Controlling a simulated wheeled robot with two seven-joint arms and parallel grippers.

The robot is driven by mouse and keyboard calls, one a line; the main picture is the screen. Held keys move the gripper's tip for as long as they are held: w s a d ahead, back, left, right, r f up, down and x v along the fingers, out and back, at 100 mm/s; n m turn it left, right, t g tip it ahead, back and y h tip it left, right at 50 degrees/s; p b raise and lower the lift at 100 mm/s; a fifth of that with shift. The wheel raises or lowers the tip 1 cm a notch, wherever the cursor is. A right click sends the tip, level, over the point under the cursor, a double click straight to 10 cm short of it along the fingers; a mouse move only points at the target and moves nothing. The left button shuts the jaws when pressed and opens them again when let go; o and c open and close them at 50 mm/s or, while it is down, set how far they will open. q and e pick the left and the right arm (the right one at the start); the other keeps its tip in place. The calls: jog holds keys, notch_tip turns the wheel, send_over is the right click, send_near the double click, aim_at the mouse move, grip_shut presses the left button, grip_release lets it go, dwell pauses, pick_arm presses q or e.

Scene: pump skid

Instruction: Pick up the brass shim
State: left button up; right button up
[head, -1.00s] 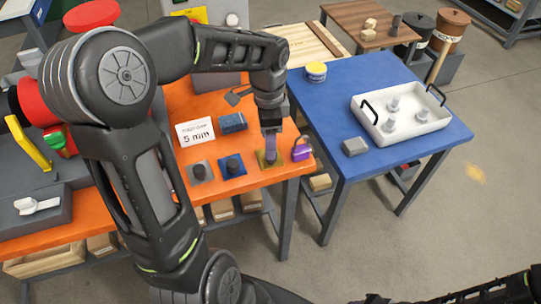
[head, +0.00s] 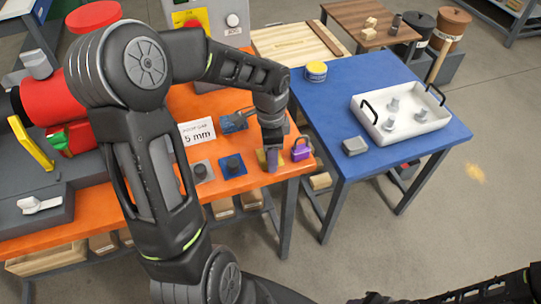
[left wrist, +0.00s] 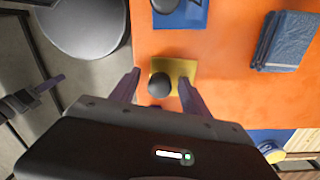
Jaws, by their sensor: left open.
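The brass shim (head: 261,156) is a yellow square plate with a black knob. It lies near the right front corner of the orange bench, partly hidden by my gripper in the head view. In the left wrist view the brass shim (left wrist: 183,70) lies flat on the orange top, its knob between the fingertips. My left gripper (left wrist: 158,86) is open, with one finger on each side of the knob. In the head view my left gripper (head: 271,164) points down at the shim. I cannot tell whether the fingers touch the knob. My right gripper is out of view.
A blue plate (head: 232,167) and a grey plate (head: 202,171), both with black knobs, lie left of the shim.

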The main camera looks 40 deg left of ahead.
pick_arm(q)
jog(key=shift+c, duration=0.2)
grip_shut()
dwell(0.6)
